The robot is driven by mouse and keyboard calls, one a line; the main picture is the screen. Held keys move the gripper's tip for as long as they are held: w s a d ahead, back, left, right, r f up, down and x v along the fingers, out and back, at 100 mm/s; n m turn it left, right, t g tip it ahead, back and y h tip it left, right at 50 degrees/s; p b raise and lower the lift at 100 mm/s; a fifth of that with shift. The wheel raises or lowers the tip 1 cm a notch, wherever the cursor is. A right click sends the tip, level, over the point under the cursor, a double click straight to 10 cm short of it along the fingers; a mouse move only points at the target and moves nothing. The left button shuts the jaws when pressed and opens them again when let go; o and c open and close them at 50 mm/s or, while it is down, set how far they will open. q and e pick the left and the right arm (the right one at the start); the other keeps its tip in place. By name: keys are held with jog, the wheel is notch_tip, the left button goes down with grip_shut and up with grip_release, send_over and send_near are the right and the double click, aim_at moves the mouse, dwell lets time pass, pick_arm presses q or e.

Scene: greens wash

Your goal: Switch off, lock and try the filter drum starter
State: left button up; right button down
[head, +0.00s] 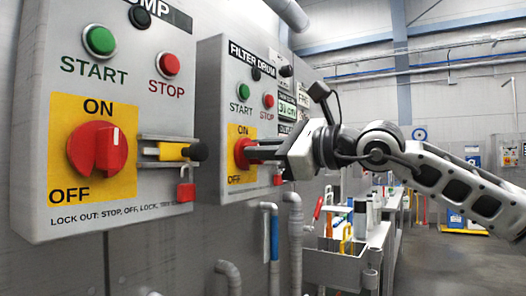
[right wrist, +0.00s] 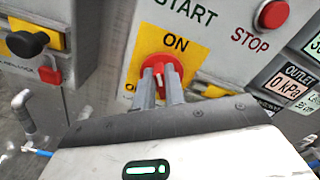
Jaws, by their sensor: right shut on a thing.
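The filter drum starter (head: 212,120) is a grey box in the middle of the head view, with a green START button (head: 243,91), a red STOP button (head: 268,100) and a red rotary switch (head: 240,154) on a yellow plate. My right gripper (head: 262,152) is shut on the switch's handle. In the right wrist view the fingers (right wrist: 165,92) reach onto the red switch (right wrist: 147,66), whose white mark points up towards ON. A red padlock (head: 278,180) shows low on this box, partly behind the gripper. My left gripper is not in view.
The pump starter (head: 120,215) stands nearer on the left, with its red switch (head: 85,148), a black-knobbed yellow slide (head: 172,152) and a red padlock (head: 186,192). Pipes (head: 293,240) rise below. A grey bin (head: 335,268) holds tools. The floor at right is clear.

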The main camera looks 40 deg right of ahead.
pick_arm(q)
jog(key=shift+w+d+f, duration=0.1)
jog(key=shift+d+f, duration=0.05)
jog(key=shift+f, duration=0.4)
pick_arm(e)
jog(key=shift+a+f+n, duration=0.1)
jog(key=shift+f+n, duration=0.05)
jog(key=shift+n, duration=1.7)
jog(key=shift+a+f+n, duration=0.1)
jog(key=shift+n, duration=1.8)
jog(key=shift+a+f+n, duration=0.1)
jog(key=shift+f+n, duration=0.05)
jog(key=shift+n, duration=1.7)
jog(key=c, duration=1.5)
grip_release()
